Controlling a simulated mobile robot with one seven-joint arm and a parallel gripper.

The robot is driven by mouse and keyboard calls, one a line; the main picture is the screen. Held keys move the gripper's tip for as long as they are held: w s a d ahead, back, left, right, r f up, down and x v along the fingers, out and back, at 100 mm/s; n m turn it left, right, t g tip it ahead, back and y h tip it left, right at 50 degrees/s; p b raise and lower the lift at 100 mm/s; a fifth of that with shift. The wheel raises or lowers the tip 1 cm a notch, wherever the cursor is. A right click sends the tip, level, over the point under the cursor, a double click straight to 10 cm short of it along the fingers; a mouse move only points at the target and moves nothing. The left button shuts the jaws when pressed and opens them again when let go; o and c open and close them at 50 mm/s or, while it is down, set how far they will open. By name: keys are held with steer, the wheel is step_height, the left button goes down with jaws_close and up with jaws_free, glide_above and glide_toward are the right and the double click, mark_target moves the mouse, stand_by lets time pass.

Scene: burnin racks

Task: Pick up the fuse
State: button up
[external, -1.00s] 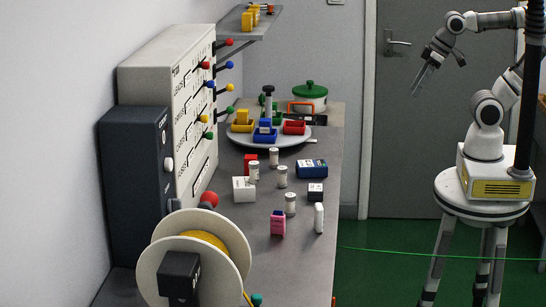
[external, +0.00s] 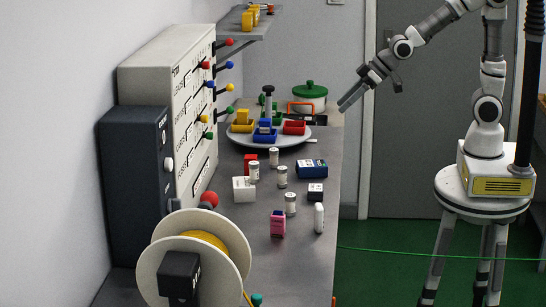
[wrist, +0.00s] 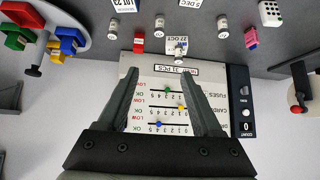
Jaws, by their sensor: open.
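Several small pale cylinders with caps and printed labels stand upright on the grey bench; these look like the fuses, though the labels are too small to be sure. In the external view one (external: 290,204) is near the front, another (external: 283,177) is behind it, and others are further back. My gripper (external: 345,106) is open and empty, above the bench's right edge and well away from the cylinders. Its two fingers (wrist: 160,76) are spread.
A pink item (external: 278,224), a white upright item (external: 319,218), a white box (external: 244,190) and a blue box (external: 312,169) stand around the cylinders. A round tray (external: 300,143) with coloured bins is behind. A panel with levers (external: 180,110) and a cable reel (external: 165,265) line the left.

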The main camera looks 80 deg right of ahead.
steer(key=w+a+f+t+y, duration=0.1)
steer(key=w+a+f, duration=0.2)
steer(key=w+f, duration=0.3)
steer(key=n+t+y, duration=0.2)
steer(key=n+y, duration=0.1)
glide_toward(244, 184)
steer(key=shift+t, duration=0.4)
steer(key=w, duration=0.1)
steer(key=w+p, duration=0.1)
steer(key=w, duration=0.2)
steer(key=shift+a+f+p, duration=0.1)
steer(key=shift+a+p, duration=0.25)
steer(key=shift+p, duration=0.05)
steer(key=x, duration=0.2)
steer(key=a+p+x, duration=0.1)
steer(key=x, duration=0.1)
steer(key=shift+w+a+f, duration=0.1)
steer(key=shift+w, duration=0.3)
jaws_close()
